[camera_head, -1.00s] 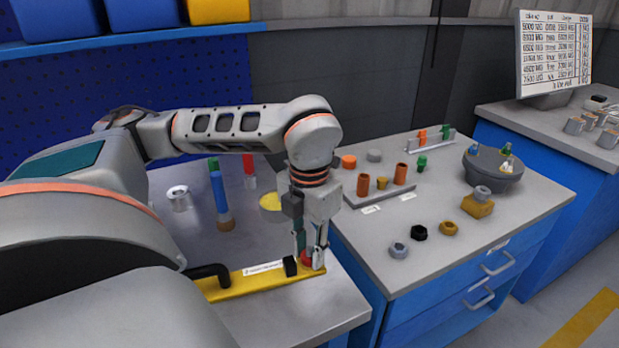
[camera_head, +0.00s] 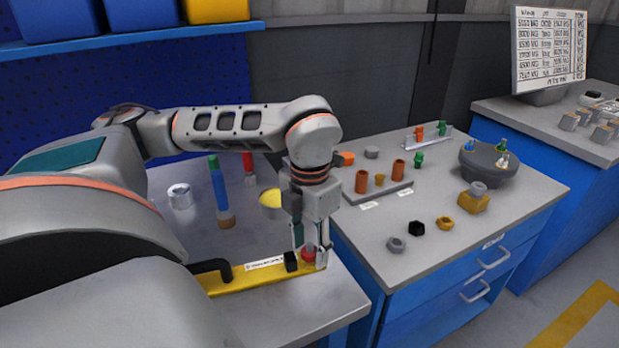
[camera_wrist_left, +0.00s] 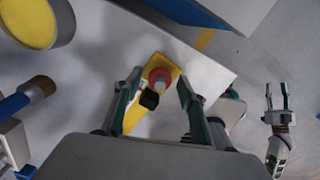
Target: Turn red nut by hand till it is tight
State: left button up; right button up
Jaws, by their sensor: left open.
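The red nut (camera_head: 309,255) is at the right end of a yellow bar (camera_head: 232,280) on the near bench, beside a black block (camera_head: 290,262). In the left wrist view the red nut (camera_wrist_left: 160,76) sits round a paler centre, with the black block (camera_wrist_left: 149,99) next to it. My left gripper (camera_head: 311,262) points down at the nut. Its fingers (camera_wrist_left: 158,84) are open, one on each side of the nut, with gaps showing. How low the tips reach is hard to tell. My right gripper (camera_wrist_left: 277,92) shows only in the left wrist view, open and empty, away from the bar.
A black handle (camera_head: 212,268) rises from the bar's left part. The right-hand bench holds a grey bowl (camera_head: 489,165) and several loose nuts.

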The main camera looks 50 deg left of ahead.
aim_at(310, 252)
pick_arm(q)
jog(key=shift+r, duration=0.1)
notch_tip(310, 252, up, 12)
dwell(0.5)
jog(key=shift+s+d+f, duration=0.1)
jog(key=shift+f, duration=0.1)
dwell(0.3)
